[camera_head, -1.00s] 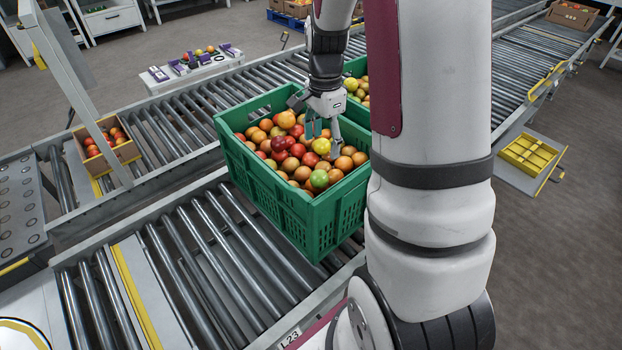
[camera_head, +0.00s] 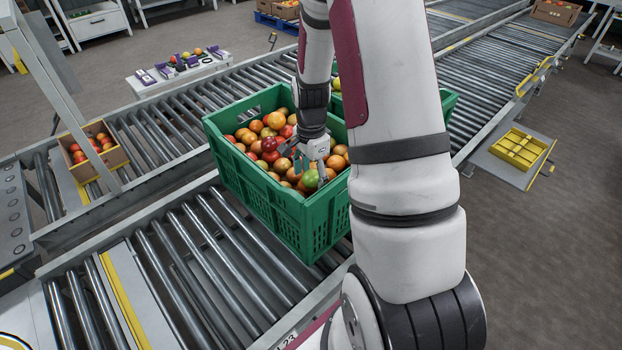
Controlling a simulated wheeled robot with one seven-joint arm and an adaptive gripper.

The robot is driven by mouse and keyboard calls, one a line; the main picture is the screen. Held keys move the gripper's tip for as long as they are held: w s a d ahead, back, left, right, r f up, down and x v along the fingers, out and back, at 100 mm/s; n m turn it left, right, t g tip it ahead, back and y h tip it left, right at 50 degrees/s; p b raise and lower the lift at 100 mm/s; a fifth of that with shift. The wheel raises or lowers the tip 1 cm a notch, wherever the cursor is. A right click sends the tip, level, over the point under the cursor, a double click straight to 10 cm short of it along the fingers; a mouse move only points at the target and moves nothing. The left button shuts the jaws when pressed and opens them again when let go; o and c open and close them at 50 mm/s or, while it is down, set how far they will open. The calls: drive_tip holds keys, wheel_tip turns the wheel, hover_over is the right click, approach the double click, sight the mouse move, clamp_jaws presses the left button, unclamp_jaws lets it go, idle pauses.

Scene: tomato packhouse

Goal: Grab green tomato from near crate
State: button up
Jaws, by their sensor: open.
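The near green crate (camera_head: 262,204) stands on the roller conveyor, filled with orange, red and yellowish tomatoes. A green tomato (camera_head: 310,179) lies on top of the pile near the crate's front right wall. My gripper (camera_head: 310,178) points down into the crate, with its fingers at the green tomato, one on its left and one on its right as far as I can see. The jaws are open. My gripper's wrist hides part of the pile behind it, and I cannot tell whether the fingers touch the tomato.
A second green crate (camera_head: 446,108) stands behind, mostly hidden by my arm. A cardboard box of red tomatoes (camera_head: 112,160) sits at the left. A yellow tray (camera_head: 518,150) lies at the right. The front rollers (camera_head: 205,255) are bare.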

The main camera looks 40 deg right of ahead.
drive_tip(key=c, duration=1)
